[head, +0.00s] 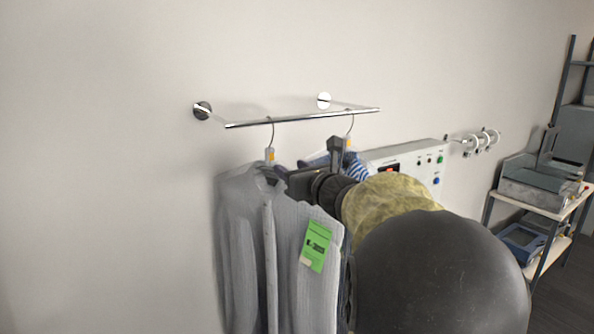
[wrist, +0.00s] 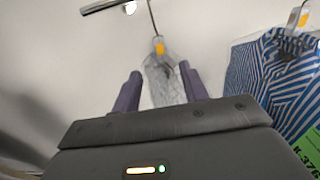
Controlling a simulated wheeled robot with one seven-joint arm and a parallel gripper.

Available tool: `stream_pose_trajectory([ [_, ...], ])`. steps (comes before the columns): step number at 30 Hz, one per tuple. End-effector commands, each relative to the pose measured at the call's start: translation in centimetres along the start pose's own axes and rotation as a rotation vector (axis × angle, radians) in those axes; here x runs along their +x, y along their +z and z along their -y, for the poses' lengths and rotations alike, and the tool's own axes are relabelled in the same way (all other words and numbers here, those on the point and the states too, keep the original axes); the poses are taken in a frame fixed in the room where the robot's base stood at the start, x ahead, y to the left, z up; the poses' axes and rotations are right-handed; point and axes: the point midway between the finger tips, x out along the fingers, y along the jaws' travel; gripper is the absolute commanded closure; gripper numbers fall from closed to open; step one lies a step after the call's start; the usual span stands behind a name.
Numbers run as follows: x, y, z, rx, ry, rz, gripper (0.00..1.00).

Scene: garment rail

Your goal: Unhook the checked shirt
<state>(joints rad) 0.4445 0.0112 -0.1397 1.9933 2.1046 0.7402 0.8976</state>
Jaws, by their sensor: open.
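No clearly checked shirt can be made out. A blue-and-white striped shirt (head: 358,168) hangs on the right hanger, partly hidden behind my arm; its stripes and green tag show at the right of the wrist view (wrist: 268,75). A grey garment (head: 240,225) with a green tag (head: 316,245) hangs on the left hanger. In the wrist view, a hanger neck with an orange mark (wrist: 159,48) and a pale, film-like wrinkled covering (wrist: 160,82) stands ahead, between the fingers' lines. My gripper (wrist: 158,80) is open; contact cannot be told.
The chrome rail (head: 305,117) juts from wall mounts. A grey control box (head: 410,158) is on the wall behind my arm. White rings (head: 482,141) are on the wall farther right. A shelf with trays (head: 540,195) stands at far right. The wall left of the rail is clear.

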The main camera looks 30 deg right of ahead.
Motion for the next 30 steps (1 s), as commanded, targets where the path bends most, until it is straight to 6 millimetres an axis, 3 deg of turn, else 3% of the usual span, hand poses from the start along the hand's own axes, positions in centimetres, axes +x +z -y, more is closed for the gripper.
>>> stream_pose_trajectory([
  [30,8.2,-0.1,0.1,0.001,-0.001,0.0,0.56],
])
